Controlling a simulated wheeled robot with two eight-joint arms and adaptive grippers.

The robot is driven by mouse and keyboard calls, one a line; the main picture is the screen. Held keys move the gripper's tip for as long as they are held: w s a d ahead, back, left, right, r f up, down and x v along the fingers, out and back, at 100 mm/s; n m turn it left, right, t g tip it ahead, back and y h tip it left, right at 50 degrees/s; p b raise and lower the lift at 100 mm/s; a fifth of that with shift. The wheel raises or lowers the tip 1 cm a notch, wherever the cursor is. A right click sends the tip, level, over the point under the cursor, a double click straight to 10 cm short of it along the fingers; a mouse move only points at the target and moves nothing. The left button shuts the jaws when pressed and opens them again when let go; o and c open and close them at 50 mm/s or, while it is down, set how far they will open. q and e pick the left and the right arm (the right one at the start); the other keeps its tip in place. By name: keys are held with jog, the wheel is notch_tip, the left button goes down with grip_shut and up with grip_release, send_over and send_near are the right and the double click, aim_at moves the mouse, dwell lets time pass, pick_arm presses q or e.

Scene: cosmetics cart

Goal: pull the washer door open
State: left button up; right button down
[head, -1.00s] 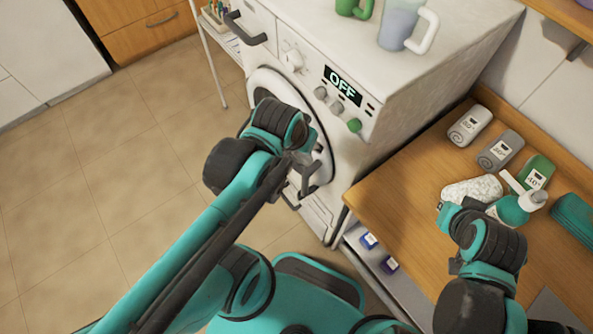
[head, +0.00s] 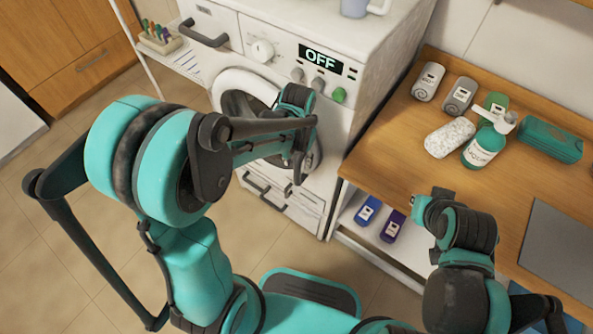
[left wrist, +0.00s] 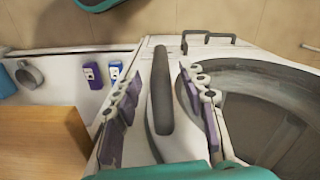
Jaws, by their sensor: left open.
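The white washer (head: 335,35) stands at the back, its display reading OFF. Its round door (head: 222,85) has a white ring and dark glass, partly hidden by my left arm; it looks shut. The left wrist view shows the dark door glass (left wrist: 275,110) on the right. The grey door handle (left wrist: 160,85) stands upright between the two spread fingers of my left gripper (left wrist: 163,115), which is open around it. In the head view the left gripper (head: 298,165) is at the door's right side, its fingertips not clear. My right gripper (head: 425,212) is over the counter's front edge; its fingers cannot be made out.
A wooden counter (head: 400,165) right of the washer holds several bottles and a teal pack (head: 550,138). Blue and purple boxes stand on the shelf below it. A detergent drawer handle (head: 203,34) sticks out at the washer's upper left. Floor is free before the washer.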

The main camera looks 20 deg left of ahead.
aim_at(297, 169)
pick_arm(q)
notch_tip(297, 169, down, 4)
jog(key=shift+f+b, duration=0.1)
jog(key=shift+b, duration=0.55)
grip_shut()
jog(key=shift+s+a, duration=0.1)
